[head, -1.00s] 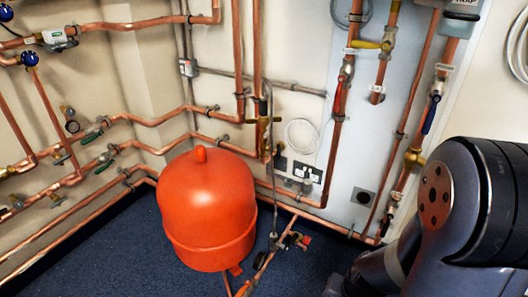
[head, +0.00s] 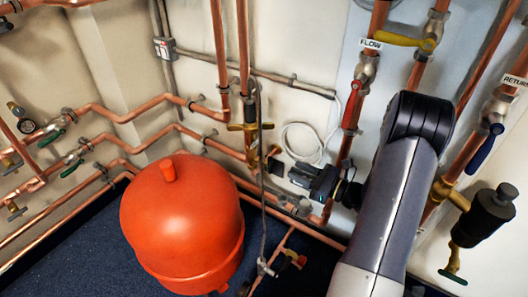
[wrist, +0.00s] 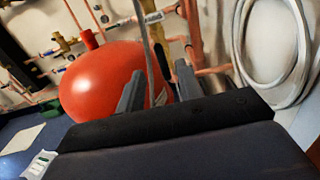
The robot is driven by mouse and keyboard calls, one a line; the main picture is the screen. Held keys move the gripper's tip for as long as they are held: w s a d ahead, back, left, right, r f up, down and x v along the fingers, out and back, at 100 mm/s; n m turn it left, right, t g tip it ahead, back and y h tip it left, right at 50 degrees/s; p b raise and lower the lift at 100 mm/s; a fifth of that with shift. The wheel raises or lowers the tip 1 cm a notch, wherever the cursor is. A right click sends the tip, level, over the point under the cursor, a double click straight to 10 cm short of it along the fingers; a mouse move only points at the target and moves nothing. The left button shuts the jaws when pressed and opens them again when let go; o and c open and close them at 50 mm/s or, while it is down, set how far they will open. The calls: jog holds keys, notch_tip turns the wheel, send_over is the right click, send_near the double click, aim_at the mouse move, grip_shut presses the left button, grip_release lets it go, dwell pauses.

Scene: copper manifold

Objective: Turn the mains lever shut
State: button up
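No label that I can read marks a lever as the mains. A brass valve with a crosswise handle (head: 250,127) sits on the copper pipe behind the red vessel, left of my gripper (head: 300,178). In the wrist view, my gripper's two fingers (wrist: 157,88) stand apart with a gap between them, holding nothing visible. A thin grey line runs up behind that gap, and brass fittings (wrist: 178,38) show beyond. Other levers are a red one (head: 352,105), a yellow one (head: 403,40) near the FLOW label, and a blue one (head: 485,147) near the RETURN label.
The round red vessel (head: 182,225) stands on the blue floor, left of my gripper. Green-handled valves (head: 73,168) sit on pipes at the left wall. A coiled white cable (head: 303,142) hangs behind my gripper. A dark cylindrical fitting (head: 485,213) juts out at right.

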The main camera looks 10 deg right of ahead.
aim_at(270, 157)
jog(key=b+x, duration=0.2)
jog(key=x, duration=0.8)
jog(key=shift+a+f+b, duration=0.1)
jog(key=shift+a+b, duration=0.05)
jog(key=shift+b, duration=0.15)
grip_shut()
